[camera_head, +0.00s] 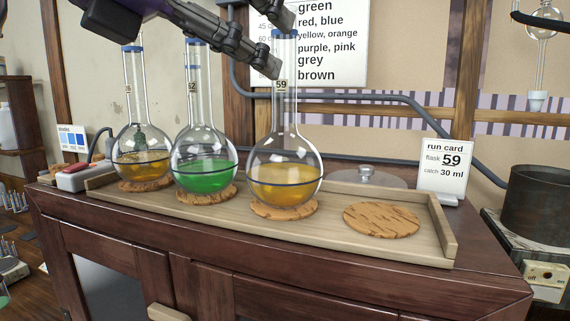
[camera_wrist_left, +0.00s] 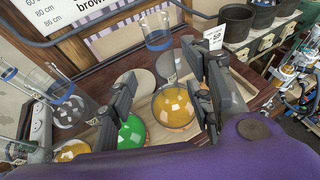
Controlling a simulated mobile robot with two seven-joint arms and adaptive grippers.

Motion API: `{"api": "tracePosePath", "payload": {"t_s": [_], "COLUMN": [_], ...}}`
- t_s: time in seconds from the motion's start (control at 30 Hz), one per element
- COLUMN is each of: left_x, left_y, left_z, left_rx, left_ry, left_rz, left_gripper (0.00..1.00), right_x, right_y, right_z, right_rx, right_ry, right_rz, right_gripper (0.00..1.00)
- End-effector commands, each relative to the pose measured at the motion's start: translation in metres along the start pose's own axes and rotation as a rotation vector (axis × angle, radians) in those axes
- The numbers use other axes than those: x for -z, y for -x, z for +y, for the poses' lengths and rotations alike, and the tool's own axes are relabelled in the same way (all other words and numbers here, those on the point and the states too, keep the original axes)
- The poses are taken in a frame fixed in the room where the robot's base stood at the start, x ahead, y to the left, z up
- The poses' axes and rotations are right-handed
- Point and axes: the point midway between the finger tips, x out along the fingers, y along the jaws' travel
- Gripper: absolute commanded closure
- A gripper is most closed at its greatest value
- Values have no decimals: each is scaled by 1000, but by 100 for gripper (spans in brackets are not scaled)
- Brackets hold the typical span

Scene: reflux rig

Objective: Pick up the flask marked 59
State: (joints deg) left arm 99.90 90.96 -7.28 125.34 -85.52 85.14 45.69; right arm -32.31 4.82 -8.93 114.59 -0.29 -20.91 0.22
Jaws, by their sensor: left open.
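The flask marked 59 (camera_head: 285,180) is a round glass flask with amber liquid, a long neck and a blue rim. It stands upright on a cork ring (camera_head: 285,210) in the wooden tray. My left gripper (camera_head: 282,45) is open at the upper neck, with one finger near the rim and one just left of the neck above the label. In the left wrist view the flask's amber bulb (camera_wrist_left: 174,107) shows between the spread fingers (camera_wrist_left: 165,95). I cannot tell whether the neck is fully between them. My right gripper is not in view.
A green-liquid flask (camera_head: 204,165) and another amber flask (camera_head: 142,150) stand close by on the left. An empty cork ring (camera_head: 383,220) lies at the right of the tray (camera_head: 340,238). A run card (camera_head: 443,168) reads flask 59, catch 30 ml. A dark pot (camera_head: 540,200) stands far right.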

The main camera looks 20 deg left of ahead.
Motion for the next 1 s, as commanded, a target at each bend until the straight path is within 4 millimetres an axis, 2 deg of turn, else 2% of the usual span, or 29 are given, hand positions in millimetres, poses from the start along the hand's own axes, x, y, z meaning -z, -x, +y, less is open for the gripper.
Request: {"api": "tracePosePath", "payload": {"t_s": [0.4,0.7,1.0], "left_x": [-2,-2,-2], "left_y": [-54,-60,-60], "left_z": [-4,-4,-4], "left_rx": [2,1,1], "left_ry": [-2,-2,-2], "left_rz": [1,0,0], "left_gripper": [53,53,93], "right_x": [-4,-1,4], "right_y": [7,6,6], "right_z": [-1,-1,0], "right_rx": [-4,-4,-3], "right_ry": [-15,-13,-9], "right_rz": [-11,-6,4], "right_gripper": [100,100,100]}}
